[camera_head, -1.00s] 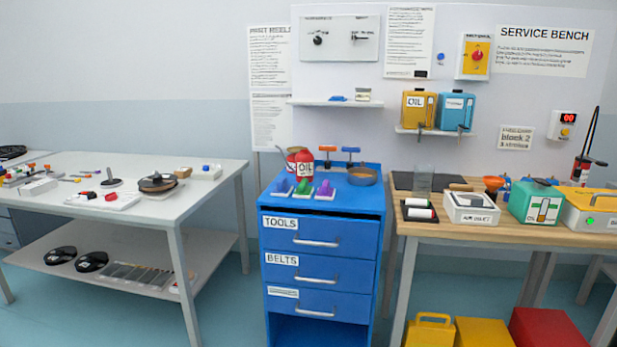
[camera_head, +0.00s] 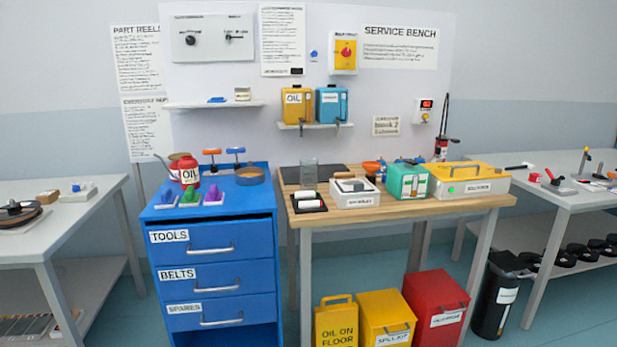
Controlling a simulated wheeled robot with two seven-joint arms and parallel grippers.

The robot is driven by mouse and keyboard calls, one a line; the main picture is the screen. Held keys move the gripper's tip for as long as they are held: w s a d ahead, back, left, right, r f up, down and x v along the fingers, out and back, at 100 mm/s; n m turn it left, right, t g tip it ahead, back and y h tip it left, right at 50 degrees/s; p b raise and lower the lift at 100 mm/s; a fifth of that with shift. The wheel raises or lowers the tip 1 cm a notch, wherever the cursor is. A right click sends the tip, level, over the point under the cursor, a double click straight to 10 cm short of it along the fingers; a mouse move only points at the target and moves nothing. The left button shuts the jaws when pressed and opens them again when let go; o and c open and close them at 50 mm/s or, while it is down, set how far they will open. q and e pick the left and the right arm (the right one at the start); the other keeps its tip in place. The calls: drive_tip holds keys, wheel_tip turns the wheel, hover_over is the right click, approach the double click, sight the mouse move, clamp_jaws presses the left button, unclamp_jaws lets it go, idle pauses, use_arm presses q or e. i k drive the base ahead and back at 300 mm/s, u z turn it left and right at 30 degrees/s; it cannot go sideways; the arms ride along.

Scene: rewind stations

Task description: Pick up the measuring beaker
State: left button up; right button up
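A clear grey upright vessel, which looks like the measuring beaker (camera_head: 308,172), stands on the wooden service bench (camera_head: 420,207) near its left end. A black tray (camera_head: 308,205) with white rolls is just in front of it. A white box (camera_head: 353,194) is to its right. Its markings are too small to read. Neither of my grippers is in view.
A blue drawer cabinet (camera_head: 212,240) with a red oil can (camera_head: 189,172) stands left of the bench. A green box (camera_head: 406,181) and yellow case (camera_head: 466,178) occupy the bench's right side. Yellow and red bins (camera_head: 436,305) stand below. White tables flank both sides.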

sight(308, 167)
drive_tip(key=u, duration=0.6)
drive_tip(key=i, duration=0.85)
drive_tip(key=u, duration=0.35)
drive_tip(key=i, duration=1.15)
drive_tip(key=z, duration=0.4)
